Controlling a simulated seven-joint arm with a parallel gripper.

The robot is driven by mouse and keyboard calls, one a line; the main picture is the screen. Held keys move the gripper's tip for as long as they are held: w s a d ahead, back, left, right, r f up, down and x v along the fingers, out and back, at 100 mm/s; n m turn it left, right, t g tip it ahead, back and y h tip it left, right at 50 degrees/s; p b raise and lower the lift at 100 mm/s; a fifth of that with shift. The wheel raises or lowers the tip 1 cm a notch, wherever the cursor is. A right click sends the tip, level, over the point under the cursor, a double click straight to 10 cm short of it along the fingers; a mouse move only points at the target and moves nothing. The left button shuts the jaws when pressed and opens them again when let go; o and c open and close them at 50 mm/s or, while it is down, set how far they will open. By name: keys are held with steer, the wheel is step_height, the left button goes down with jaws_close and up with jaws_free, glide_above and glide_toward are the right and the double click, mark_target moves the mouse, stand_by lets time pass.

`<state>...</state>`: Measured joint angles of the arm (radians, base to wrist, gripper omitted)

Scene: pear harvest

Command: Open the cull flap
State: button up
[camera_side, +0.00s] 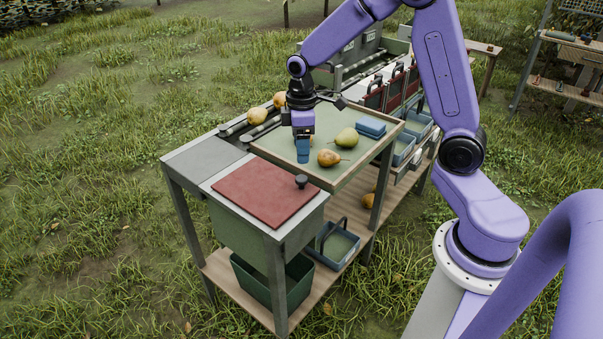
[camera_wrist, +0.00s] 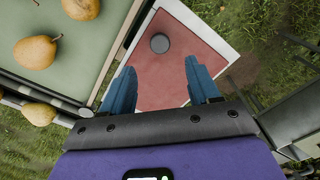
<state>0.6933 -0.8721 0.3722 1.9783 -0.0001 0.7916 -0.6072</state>
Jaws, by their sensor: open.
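The cull flap (camera_side: 262,193) is a red panel with a pale rim, lying flat and closed on the box at the near end of the bench. A round dark knob (camera_side: 301,181) stands on it near its right corner. In the wrist view the flap (camera_wrist: 178,75) lies ahead of the fingers, with the knob (camera_wrist: 160,43) above and between the fingertips. My gripper (camera_side: 303,157) points down above the near part of the green tray, behind the flap and apart from the knob. Its blue fingers (camera_wrist: 160,75) are open and empty. What is under the flap is hidden.
More pears (camera_side: 257,115) lie on rollers behind. A dark green bin (camera_side: 270,279) sits on the lower shelf.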

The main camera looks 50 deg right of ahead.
mark_target(301, 178)
step_height(301, 178, down, 9)
steer(key=shift+r, duration=0.1)
stand_by(0.3)
jaws_close()
